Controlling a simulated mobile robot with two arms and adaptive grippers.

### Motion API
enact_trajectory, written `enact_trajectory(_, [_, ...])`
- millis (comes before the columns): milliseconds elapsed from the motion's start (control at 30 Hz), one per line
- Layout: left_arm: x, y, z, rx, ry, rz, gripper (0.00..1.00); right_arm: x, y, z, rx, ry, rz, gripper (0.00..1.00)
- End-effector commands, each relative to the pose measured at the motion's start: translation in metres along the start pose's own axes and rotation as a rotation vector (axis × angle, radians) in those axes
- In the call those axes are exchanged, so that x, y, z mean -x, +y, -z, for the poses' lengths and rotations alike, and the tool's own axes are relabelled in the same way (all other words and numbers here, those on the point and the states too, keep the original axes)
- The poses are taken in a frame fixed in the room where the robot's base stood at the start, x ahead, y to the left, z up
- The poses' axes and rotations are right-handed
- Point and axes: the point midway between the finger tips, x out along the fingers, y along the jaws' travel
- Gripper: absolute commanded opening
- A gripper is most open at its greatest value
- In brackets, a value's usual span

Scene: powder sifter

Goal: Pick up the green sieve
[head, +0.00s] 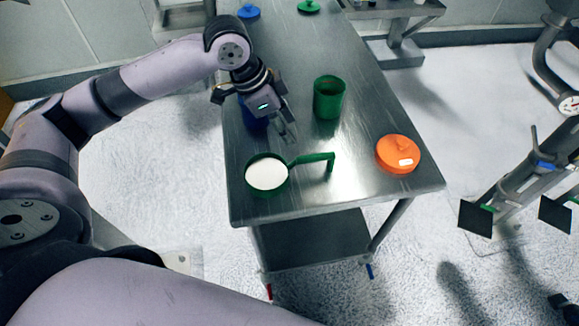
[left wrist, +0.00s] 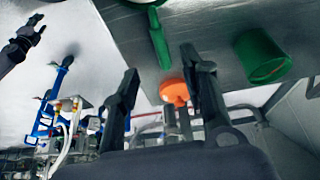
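The green sieve (head: 281,187), holding white powder, sits near the front left of the metal table, its handle (head: 312,158) pointing right with a downturned end. The handle also shows in the left wrist view (left wrist: 158,40), beyond my fingers; the bowl is mostly cut off by the frame's top. My left gripper (head: 288,138) hangs over the table behind the sieve, apart from it. In the left wrist view its two fingers (left wrist: 162,82) are spread with nothing between them. My right gripper (left wrist: 38,25) shows small at that view's upper left, its fingers parted and empty.
A green cup (head: 328,100) stands right of my left gripper. A blue container (head: 252,122) is partly hidden behind it. An orange lid (head: 397,152) lies near the right edge. Blue (head: 248,11) and green (head: 308,7) lids lie at the far end. The table's front corner is bare.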

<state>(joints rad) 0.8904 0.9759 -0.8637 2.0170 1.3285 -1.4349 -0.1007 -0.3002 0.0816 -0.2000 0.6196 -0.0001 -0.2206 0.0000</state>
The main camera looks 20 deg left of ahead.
Motion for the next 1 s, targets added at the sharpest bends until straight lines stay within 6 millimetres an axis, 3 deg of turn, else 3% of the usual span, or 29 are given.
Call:
enact_trajectory(333, [-0.072,0.001,0.001,0.0,-0.001,-0.002,0.4,0.017,0.001,0.001,0.0,0.0,0.0,0.4])
enact_trajectory(667, [-0.1,0.002,0.002,0.0,0.0,-0.002,0.4,0.026,0.001,0.002,0.0,0.001,0.0,0.4])
enact_trajectory(800, [-0.12,0.004,0.004,0.0,-0.001,-0.002,0.4,0.038,0.001,0.004,0.0,0.001,0.0,0.4])
enact_trajectory(1000, [-0.142,0.003,0.002,-0.001,0.001,0.001,0.4,0.04,0.0,0.004,0.0,0.001,0.0,0.4])
